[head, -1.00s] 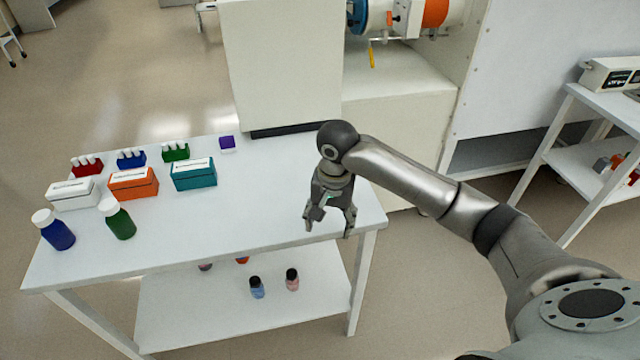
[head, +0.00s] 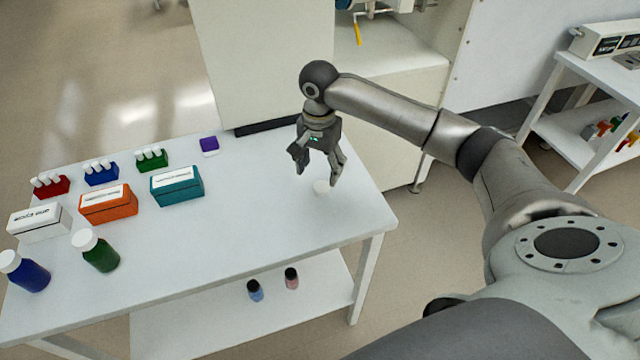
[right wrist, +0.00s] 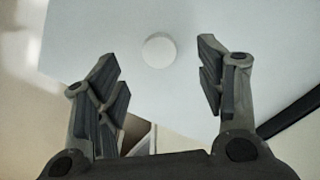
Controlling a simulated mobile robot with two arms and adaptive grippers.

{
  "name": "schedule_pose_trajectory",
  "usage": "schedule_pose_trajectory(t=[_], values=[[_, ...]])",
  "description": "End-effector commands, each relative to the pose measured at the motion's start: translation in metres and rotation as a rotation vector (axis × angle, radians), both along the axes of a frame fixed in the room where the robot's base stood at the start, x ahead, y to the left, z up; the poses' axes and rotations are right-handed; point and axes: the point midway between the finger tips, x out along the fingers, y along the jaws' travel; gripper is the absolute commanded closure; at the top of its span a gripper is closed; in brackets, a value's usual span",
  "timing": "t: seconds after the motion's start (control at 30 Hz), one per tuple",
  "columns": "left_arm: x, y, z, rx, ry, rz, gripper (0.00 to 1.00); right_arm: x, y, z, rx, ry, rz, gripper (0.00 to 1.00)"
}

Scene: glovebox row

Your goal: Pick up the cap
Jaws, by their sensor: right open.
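The cap (head: 321,187) is a small white round disc lying on the white table (head: 260,215), near its right end. In the right wrist view the cap (right wrist: 159,50) lies on the tabletop, in line with the gap between the fingers and beyond them. My right gripper (head: 318,178) is open and empty above the table, pointing down, with its fingertips close to the cap in the head view. The right gripper's fingers also show wide apart in the right wrist view (right wrist: 160,85). My left gripper is not in view.
On the table's left are blue (head: 25,272) and green (head: 98,251) bottles, white, orange (head: 109,205) and teal (head: 178,188) boxes, tube racks and a purple block (head: 209,147). Two small bottles stand on the lower shelf. A white cabinet (head: 275,60) stands behind. The tabletop around the cap is clear.

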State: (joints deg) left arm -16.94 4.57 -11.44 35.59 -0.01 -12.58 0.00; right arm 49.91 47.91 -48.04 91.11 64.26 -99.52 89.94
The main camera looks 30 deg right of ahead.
Motion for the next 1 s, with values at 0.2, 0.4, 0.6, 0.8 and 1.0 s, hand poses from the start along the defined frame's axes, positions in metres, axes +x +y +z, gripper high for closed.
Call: schedule_pose_trajectory(t=[0.2, 0.4, 0.6, 0.8, 1.0], values=[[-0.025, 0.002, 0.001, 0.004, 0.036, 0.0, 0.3, 0.0, -0.001, -0.017, -0.001, 0.001, 0.001, 0.36], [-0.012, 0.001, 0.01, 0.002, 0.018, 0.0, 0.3, 0.0, -0.01, -0.045, -0.002, 0.003, 0.0, 0.36], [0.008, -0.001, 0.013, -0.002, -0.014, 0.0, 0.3, 0.0, -0.009, -0.065, 0.0, 0.0, 0.001, 0.36], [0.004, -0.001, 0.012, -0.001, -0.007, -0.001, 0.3, 0.001, -0.009, -0.066, 0.0, -0.001, 0.002, 0.36], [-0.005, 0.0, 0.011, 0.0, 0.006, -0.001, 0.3, 0.001, -0.009, -0.066, 0.0, -0.001, 0.002, 0.59]])
